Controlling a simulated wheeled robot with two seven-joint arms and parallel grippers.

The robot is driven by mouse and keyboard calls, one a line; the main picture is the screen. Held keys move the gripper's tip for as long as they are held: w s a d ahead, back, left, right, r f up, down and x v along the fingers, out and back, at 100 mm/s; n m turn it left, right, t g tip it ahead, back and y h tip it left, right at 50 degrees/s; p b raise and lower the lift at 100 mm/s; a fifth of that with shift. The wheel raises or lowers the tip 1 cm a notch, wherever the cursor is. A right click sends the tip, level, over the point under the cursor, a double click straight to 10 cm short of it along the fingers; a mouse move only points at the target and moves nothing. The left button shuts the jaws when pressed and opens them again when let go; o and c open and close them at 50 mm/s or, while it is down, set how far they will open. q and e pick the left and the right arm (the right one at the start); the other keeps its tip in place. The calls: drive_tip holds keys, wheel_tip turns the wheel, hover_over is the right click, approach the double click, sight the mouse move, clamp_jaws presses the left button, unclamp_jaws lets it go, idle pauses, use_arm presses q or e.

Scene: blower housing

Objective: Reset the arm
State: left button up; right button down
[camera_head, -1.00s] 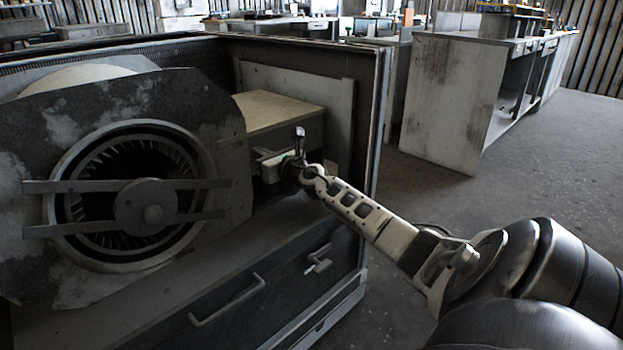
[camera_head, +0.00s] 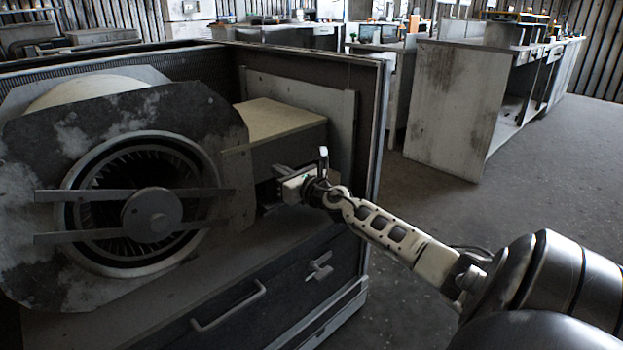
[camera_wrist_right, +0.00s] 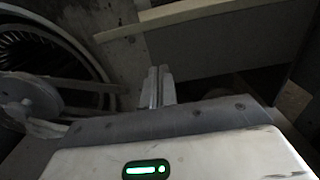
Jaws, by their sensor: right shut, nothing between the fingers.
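My right gripper (camera_head: 279,184) is inside the open cabinet, to the right of the blower housing (camera_head: 60,150) and in front of a box with a tan top (camera_head: 270,125). In the right wrist view its two fingers (camera_wrist_right: 158,88) lie together, with nothing between them. The fingertips are apart from the round fan opening (camera_head: 140,205), which sits to their left. In the head view the fingers are small and partly dark against the box. My left gripper is not in view.
The cabinet's side wall (camera_head: 378,130) stands just right of my right wrist. Below is a drawer with a handle (camera_head: 230,308) and a latch (camera_head: 320,266). A worn workbench (camera_head: 455,110) stands behind. The floor (camera_head: 540,190) at right is bare.

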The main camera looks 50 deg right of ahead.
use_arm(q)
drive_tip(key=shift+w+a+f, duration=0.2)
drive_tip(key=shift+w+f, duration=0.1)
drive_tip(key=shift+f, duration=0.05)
use_arm(e)
drive_tip(key=s, duration=0.7)
drive_tip(key=shift+s+a, duration=0.2)
drive_tip(key=shift+a, duration=0.25)
